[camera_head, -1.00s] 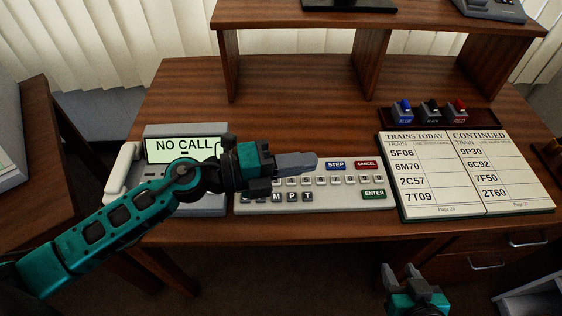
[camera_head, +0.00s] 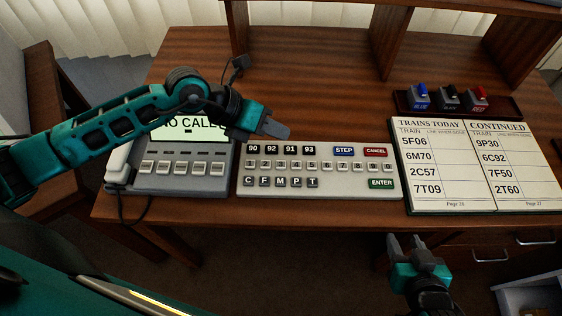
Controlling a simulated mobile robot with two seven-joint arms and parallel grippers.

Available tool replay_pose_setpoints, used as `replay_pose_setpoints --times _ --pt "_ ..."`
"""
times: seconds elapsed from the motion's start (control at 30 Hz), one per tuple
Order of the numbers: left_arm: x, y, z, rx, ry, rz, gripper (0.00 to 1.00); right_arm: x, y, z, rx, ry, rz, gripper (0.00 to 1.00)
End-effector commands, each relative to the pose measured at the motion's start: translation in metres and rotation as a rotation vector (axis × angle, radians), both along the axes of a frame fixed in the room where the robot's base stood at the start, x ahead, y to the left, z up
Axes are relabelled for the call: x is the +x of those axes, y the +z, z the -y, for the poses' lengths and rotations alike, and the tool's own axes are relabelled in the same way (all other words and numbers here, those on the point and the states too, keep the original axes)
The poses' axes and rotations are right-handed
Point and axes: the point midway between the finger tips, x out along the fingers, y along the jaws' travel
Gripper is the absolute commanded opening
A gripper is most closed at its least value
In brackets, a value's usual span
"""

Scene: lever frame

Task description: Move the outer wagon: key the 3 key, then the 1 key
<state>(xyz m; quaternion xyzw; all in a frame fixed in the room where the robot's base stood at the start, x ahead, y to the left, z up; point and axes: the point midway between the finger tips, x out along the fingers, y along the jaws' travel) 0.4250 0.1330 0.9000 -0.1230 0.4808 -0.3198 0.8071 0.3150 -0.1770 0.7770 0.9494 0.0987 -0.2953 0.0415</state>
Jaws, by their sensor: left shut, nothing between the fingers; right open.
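A pale keypad (camera_head: 318,180) lies on the desk with a row of small number keys; their digits are too small to read clearly. By position, the 1 key (camera_head: 249,163) is at the left end and the 3 key (camera_head: 280,164) is third along. My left gripper (camera_head: 276,129) is shut and empty, its tips just behind the keypad's top row in the picture, apart from the number keys. My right gripper (camera_head: 404,243) is open and empty, in front of the desk edge. No wagon shows in view.
A grey telephone unit (camera_head: 184,168) with a display, partly covered by my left arm, stands left of the keypad. An open train book (camera_head: 478,165) lies on the right. Blue, black and red switches (camera_head: 449,98) sit behind it. A shelf (camera_head: 400,15) rises at the back.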

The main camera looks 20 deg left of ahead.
Motion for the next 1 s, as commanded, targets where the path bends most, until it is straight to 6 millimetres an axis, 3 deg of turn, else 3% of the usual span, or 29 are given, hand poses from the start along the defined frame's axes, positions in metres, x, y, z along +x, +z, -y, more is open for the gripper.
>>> replay_pose_setpoints --times 0.2,0.5,0.6,1.0 --pt "-0.001 -0.021 0.0 0.0 -0.001 -0.002 0.0 0.0 -0.01 0.0 0.0 0.0 -0.001 0.43" --pt "0.0 -0.068 0.0 -0.001 -0.001 0.0 0.0 0.0 -0.056 0.0 0.0 0.0 -0.001 0.43" --pt "0.0 -0.077 0.0 -0.002 0.001 -0.001 0.0 -0.001 -0.062 0.0 -0.001 0.001 -0.006 0.43" --pt "0.0 -0.085 0.0 -0.001 -0.001 0.0 0.0 0.0 -0.063 -0.002 0.003 0.003 -0.006 0.43"
